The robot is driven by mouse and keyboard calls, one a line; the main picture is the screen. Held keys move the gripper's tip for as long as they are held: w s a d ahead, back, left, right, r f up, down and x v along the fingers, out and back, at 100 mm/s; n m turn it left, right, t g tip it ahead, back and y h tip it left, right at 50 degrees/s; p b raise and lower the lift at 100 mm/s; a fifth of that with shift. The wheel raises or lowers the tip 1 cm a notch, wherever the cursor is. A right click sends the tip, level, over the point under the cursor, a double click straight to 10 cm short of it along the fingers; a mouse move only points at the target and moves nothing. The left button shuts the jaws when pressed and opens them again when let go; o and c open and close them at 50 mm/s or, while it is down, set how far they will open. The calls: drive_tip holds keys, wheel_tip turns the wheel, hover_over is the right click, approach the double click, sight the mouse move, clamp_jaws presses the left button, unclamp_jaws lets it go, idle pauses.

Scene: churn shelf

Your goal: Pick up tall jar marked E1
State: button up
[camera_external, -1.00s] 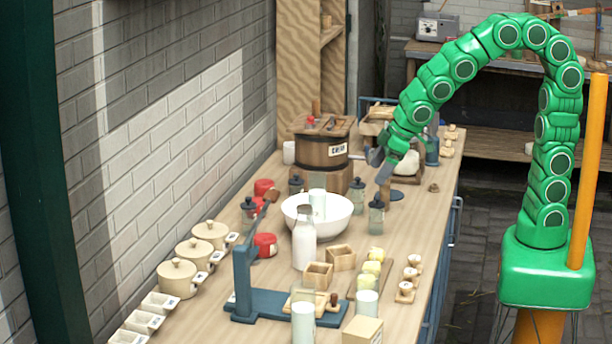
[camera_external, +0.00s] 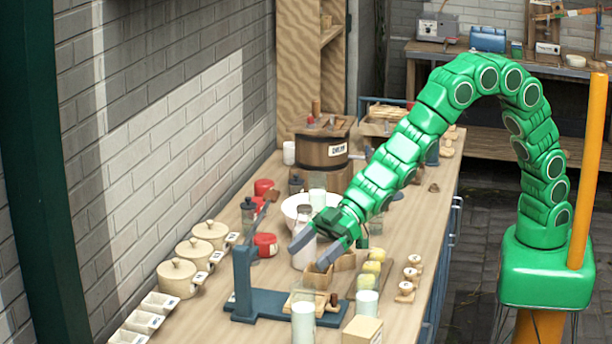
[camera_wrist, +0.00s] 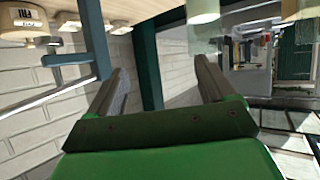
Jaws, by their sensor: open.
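I cannot read an E1 mark in either view, so I cannot tell which jar carries it. Tall jar candidates in the external view are a clear jar with pale contents (camera_external: 303,321) at the front of the bench and a similar one (camera_external: 367,302) to its right. A white bottle (camera_external: 304,255) stands behind them, partly hidden by my gripper (camera_external: 318,247). My gripper is open, its fingers pointing down-left above the middle of the bench. In the wrist view my gripper (camera_wrist: 163,78) has nothing between its fingers; a glass jar (camera_wrist: 206,38) shows at the top right.
A blue stand (camera_external: 243,280) rises left of the jars. Small wooden boxes (camera_external: 318,277) lie below my gripper. A white bowl (camera_external: 292,208) stands behind it, and a wooden churn (camera_external: 322,150) farther back. Lidded pots (camera_external: 177,280) line the wall side. Bare bench shows left of the stand.

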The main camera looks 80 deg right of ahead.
drive_tip(key=n+g+y, duration=0.1)
drive_tip(key=y, duration=0.1)
approach(296, 299)
drive_tip(key=a, duration=0.1)
drive_tip(key=shift+w+d+f+x, duration=0.1)
drive_tip(key=shift+x, duration=1.3)
drive_tip(key=shift+w+d+f+x, duration=0.1)
drive_tip(key=shift+x, duration=1.3)
drive_tip(key=shift+w+d+f+x, duration=0.1)
drive_tip(key=shift+x, duration=1.3)
drive_tip(key=shift+c, duration=0.2)
clamp_jaws()
